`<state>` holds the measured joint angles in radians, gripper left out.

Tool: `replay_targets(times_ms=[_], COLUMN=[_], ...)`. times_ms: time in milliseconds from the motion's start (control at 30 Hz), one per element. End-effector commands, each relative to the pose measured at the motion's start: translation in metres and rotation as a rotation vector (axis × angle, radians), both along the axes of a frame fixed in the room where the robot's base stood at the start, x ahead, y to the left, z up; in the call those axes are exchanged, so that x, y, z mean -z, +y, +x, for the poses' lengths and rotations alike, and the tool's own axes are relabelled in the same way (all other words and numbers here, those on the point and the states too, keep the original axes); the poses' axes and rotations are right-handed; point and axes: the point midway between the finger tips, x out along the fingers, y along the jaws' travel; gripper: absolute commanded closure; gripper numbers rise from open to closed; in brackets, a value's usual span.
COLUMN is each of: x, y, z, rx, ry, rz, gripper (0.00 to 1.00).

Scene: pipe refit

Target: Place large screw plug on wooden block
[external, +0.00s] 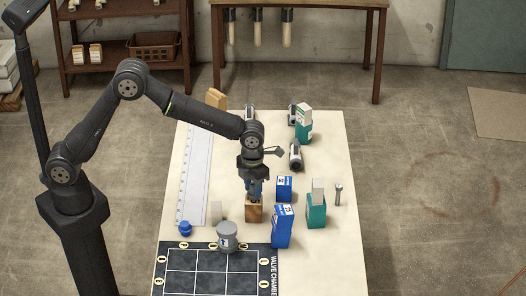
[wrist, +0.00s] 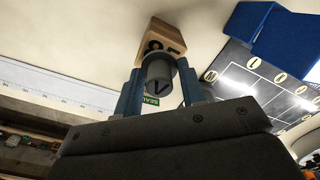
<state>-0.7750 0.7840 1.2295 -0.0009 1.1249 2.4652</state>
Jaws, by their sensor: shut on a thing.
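My gripper (wrist: 160,85) points down above the wooden block (external: 254,212), its blue fingers shut on a grey cylindrical plug (wrist: 158,72) marked with a dark letter. In the wrist view the wooden block (wrist: 160,36), with dark characters on its face, is just beyond the plug. The plug is at or very close to the block; I cannot tell if they touch. In the external view the gripper (external: 254,190) hides the plug.
Blue boxes (external: 282,228) stand close to the right of the block. A grey capped cylinder (external: 228,238) stands in front, by the black grid mat (external: 210,275). A long ruler (external: 196,175) lies left. Teal boxes (external: 316,215) stand further right.

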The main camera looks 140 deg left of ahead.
Motion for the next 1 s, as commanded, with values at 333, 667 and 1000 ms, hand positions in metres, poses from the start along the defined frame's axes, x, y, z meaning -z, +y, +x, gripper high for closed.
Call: replay_targets(times_ms=[333,667,1000], x=[0.003,-0.014,-0.086], y=[0.0,0.0,0.0], z=[0.0,0.0,0.0], rx=[0.0,0.0,0.0], ry=[0.0,-0.001,-0.002], rz=[-0.001,0.002,0.002], gripper=[0.42,0.42,0.42])
